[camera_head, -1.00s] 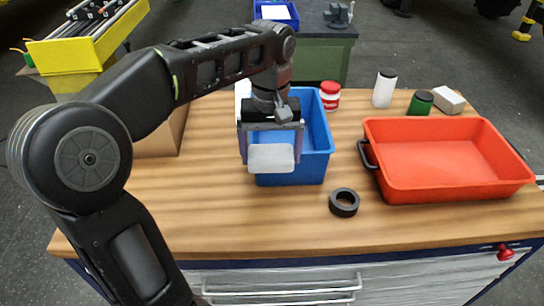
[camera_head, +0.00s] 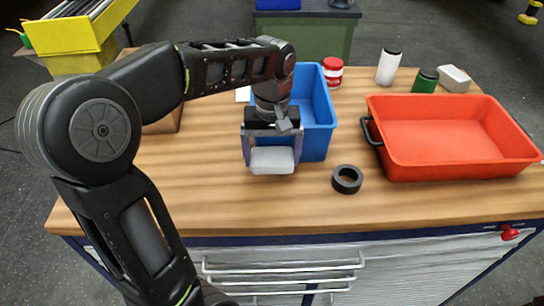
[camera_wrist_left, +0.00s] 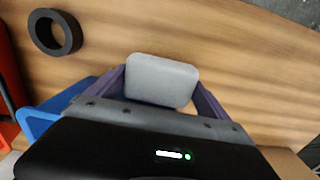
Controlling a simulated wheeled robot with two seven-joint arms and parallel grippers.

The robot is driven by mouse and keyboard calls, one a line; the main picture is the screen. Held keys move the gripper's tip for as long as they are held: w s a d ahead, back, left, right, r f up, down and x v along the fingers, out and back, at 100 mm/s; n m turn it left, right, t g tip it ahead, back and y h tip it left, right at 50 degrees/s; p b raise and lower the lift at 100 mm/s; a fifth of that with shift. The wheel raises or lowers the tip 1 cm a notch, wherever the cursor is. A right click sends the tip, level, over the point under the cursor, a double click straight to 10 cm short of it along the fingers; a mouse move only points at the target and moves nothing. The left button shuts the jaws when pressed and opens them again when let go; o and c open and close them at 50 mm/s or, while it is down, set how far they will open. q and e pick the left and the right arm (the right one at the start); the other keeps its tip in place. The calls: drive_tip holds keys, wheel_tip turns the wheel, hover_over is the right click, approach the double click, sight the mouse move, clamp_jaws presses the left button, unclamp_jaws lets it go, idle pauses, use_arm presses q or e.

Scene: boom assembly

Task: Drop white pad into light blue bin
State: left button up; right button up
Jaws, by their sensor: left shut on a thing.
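The white pad (camera_head: 272,160) is a pale rounded block, greyish in the left wrist view (camera_wrist_left: 161,80). My left gripper (camera_head: 272,156) is shut on it, with one finger on each side. The gripper and pad are at the near-left side of the light blue bin (camera_head: 319,112), which stands on the wooden table. In the head view they cover part of the bin's front; the pad's height above the table is hard to tell. The bin's rim also shows at the lower left of the left wrist view (camera_wrist_left: 50,112). My right gripper is not in view.
A black ring (camera_head: 347,179) lies on the table right of the pad. A red tray (camera_head: 455,135) stands at the right. A red-and-white jar (camera_head: 333,72), a white bottle (camera_head: 388,67), a green jar (camera_head: 426,80) and a white block (camera_head: 454,78) stand behind. The table front is clear.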

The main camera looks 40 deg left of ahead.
use_arm(q)
drive_tip(key=shift+f, duration=0.65)
drive_tip(key=shift+f+b, duration=0.45)
drive_tip(key=shift+f, duration=0.15)
drive_tip(key=o, duration=1.1)
drive_tip(key=shift+c, duration=0.2)
